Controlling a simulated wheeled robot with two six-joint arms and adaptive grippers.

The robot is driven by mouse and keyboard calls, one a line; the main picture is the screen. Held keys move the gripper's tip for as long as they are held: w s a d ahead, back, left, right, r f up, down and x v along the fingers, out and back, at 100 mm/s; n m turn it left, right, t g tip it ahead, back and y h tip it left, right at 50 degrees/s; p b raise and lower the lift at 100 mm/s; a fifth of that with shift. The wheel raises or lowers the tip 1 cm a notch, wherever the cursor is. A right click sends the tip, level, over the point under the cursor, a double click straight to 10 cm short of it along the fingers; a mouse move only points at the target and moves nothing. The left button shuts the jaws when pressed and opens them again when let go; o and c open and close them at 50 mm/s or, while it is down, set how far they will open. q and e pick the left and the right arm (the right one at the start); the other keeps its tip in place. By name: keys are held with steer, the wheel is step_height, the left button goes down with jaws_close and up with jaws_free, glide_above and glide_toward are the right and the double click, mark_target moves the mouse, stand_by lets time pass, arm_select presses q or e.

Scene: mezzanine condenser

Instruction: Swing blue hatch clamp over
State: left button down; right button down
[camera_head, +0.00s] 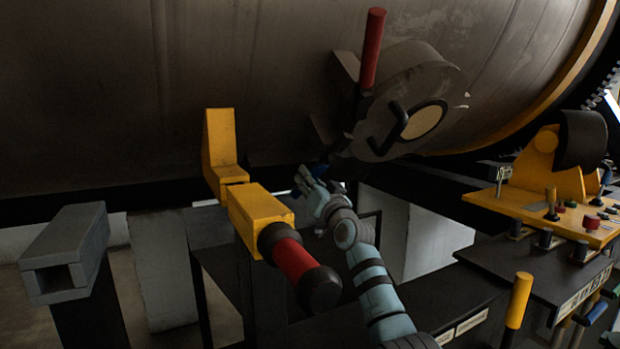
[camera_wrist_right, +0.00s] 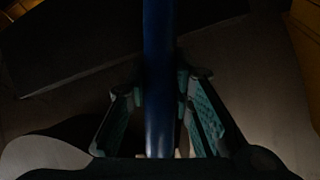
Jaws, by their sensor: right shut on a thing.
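The blue hatch clamp (camera_head: 320,171) shows only as a small dark blue piece below the round grey hatch (camera_head: 425,105) on the big drum. My right gripper (camera_head: 309,183) reaches up to it from below. In the right wrist view the clamp is a dark blue bar (camera_wrist_right: 158,75) running up through the middle, between the two teal-padded fingers of my right gripper (camera_wrist_right: 160,105), which is shut on it. Most of the clamp is hidden by the gripper and deep shadow in the head view. My left gripper is out of view.
A red handle (camera_head: 372,48) stands up at the hatch. A yellow bracket (camera_head: 257,211) with a red and black grip (camera_head: 300,267) stands close left of my right arm. A grey square tube (camera_head: 65,255) is farther left. A control desk (camera_head: 560,205) with levers stands at the right.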

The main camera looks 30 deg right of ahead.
steer(key=shift+d+r+h, duration=0.1)
steer(key=shift+d+h, duration=0.15)
steer(key=shift+h, duration=0.05)
stand_by(0.4)
steer(key=c, duration=1.6)
jaws_free()
steer(key=shift+o, duration=1)
steer(key=shift+w+f, duration=0.2)
steer(key=v, duration=1.2)
steer(key=shift+w+d, duration=0.1)
